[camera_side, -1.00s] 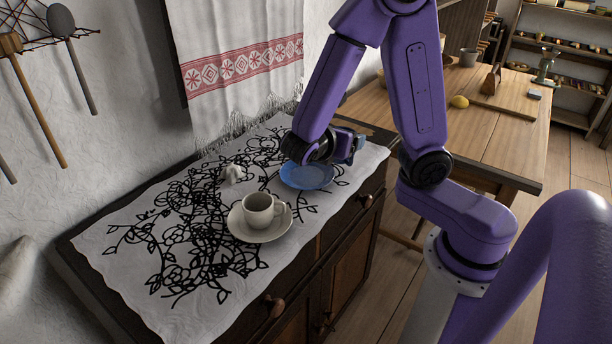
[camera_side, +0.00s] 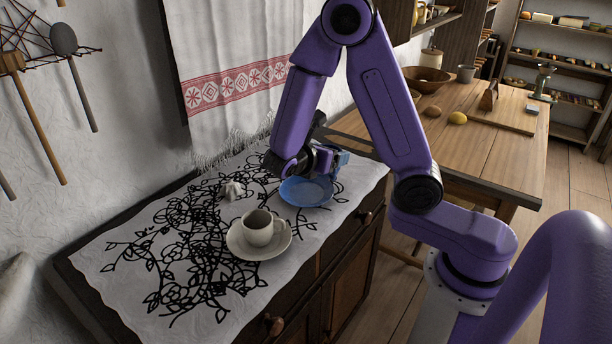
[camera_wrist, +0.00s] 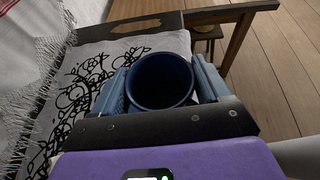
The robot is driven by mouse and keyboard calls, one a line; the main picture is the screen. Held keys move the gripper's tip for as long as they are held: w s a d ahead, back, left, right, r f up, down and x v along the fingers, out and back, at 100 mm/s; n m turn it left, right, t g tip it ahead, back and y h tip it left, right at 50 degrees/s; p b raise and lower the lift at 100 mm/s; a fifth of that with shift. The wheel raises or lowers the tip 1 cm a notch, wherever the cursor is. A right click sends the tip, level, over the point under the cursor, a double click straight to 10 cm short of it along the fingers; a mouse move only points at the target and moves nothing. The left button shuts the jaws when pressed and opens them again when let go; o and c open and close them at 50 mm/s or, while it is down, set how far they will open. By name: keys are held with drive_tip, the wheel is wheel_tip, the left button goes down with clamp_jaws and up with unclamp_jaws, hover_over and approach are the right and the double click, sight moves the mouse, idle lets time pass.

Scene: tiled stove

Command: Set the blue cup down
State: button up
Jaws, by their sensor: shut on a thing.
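In the wrist view the blue cup (camera_wrist: 160,82) stands between the two pale blue fingers of my gripper (camera_wrist: 160,72). I look down into its dark, empty inside. In the side view my gripper (camera_side: 328,158) hangs over the far right part of the cloth, just behind the blue saucer (camera_side: 306,194). The cup is mostly hidden by my gripper there. The blue saucer lies empty on the cloth; it is not visible in the wrist view. I cannot tell whether the cup's bottom touches the cloth.
A white cup (camera_side: 258,228) stands on a white saucer (camera_side: 243,249) nearer the front. The patterned cloth (camera_side: 130,278) covers the cabinet top. A towel (camera_side: 230,75) hangs behind; a wooden table (camera_side: 480,160) stands right.

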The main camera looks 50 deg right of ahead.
drive_tip(key=w+f, duration=0.2)
drive_tip(key=w+d+f, duration=0.1)
drive_tip(key=w+f, duration=0.4)
drive_tip(key=shift+d, duration=0.35)
drive_tip(key=shift+f, duration=1.55)
drive_tip(key=o, duration=1.1)
drive_tip(key=shift+f, duration=0.15)
